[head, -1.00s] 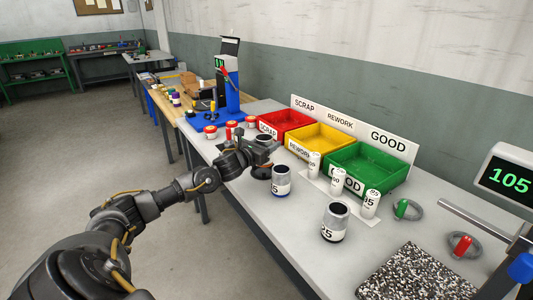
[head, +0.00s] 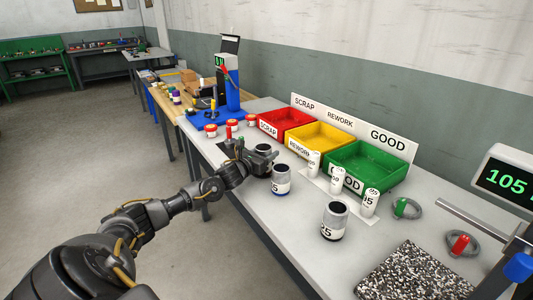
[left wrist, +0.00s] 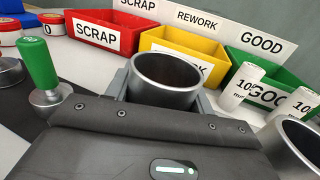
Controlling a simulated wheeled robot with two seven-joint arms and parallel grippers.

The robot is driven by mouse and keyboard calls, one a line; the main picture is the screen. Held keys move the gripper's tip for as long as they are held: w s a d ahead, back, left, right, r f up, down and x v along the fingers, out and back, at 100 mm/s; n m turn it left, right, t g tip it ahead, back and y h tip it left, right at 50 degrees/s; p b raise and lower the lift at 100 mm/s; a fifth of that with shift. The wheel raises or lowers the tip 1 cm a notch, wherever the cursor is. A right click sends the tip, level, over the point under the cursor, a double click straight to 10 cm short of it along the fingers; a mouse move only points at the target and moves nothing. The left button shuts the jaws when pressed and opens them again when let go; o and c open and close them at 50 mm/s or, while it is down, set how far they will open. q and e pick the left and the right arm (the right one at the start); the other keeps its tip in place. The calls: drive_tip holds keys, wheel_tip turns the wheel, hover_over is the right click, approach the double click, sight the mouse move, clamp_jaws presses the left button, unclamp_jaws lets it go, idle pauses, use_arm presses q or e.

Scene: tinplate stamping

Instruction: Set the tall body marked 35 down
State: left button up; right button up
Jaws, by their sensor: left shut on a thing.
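My left gripper (head: 262,160) is low over the left part of the grey table and shut on an open metal body. In the left wrist view this body (left wrist: 166,82) stands upright between the jaws, its round rim facing up. Its number is hidden, and I cannot tell whether its base touches the table. A dark open body with a blue base band (head: 281,180) stands just right of the gripper; part of a number ending in 5 shows. Another dark body (head: 335,222) with a 5 showing stands nearer the front. My right gripper is not in view.
Red (head: 286,122), yellow (head: 320,138) and green (head: 366,166) bins line the back. Several white cylinders (head: 313,163) stand before them. A green-handled tool (left wrist: 40,66) is left of the held body. A speckled mat (head: 420,275) lies at front right.

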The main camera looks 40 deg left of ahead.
use_arm(q)
drive_tip(key=o, duration=1)
drive_tip(key=shift+o, duration=0.2)
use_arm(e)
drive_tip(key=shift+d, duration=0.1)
use_arm(q)
drive_tip(key=shift+s, duration=0.2)
drive_tip(key=s+b, duration=0.1)
drive_tip(key=s, duration=0.9)
drive_tip(key=shift+d, duration=0.15)
drive_tip(key=shift+s+r, duration=0.1)
drive_tip(key=shift+s, duration=0.7)
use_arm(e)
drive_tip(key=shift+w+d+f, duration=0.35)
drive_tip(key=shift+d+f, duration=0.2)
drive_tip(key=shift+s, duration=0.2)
